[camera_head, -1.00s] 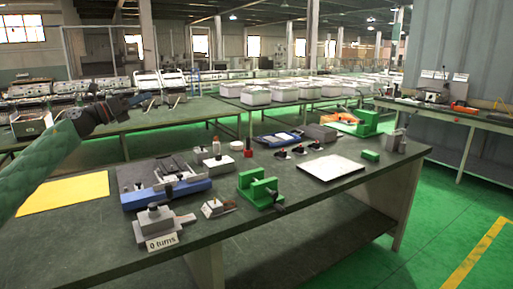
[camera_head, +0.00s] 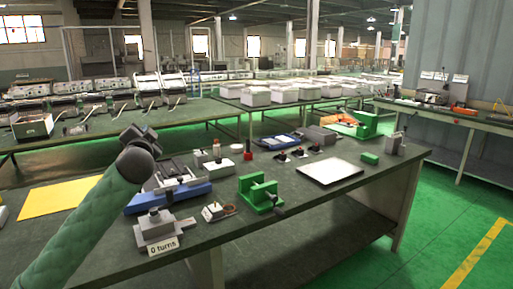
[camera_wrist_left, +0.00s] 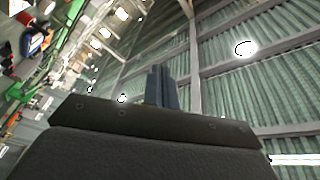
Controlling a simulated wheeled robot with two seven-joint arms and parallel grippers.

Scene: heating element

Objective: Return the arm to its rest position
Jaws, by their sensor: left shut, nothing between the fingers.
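My left arm, in a green sleeve, rises from the lower left of the head view to a dark wrist and gripper (camera_head: 140,135) held above the workbench (camera_head: 265,225). Its fingers are hard to make out there. In the left wrist view the two grey fingers of the left gripper (camera_wrist_left: 161,86) are together with nothing between them. That camera is tilted up at the roof, with the bench side at the upper left. My right gripper is not in view.
Below and beside the gripper lie a yellow sheet (camera_head: 60,196), a blue-based device (camera_head: 170,198) and a grey block with a "0 turns" label (camera_head: 155,228). A green vise (camera_head: 260,191) and white board (camera_head: 330,170) stand farther right. The air above the bench is clear.

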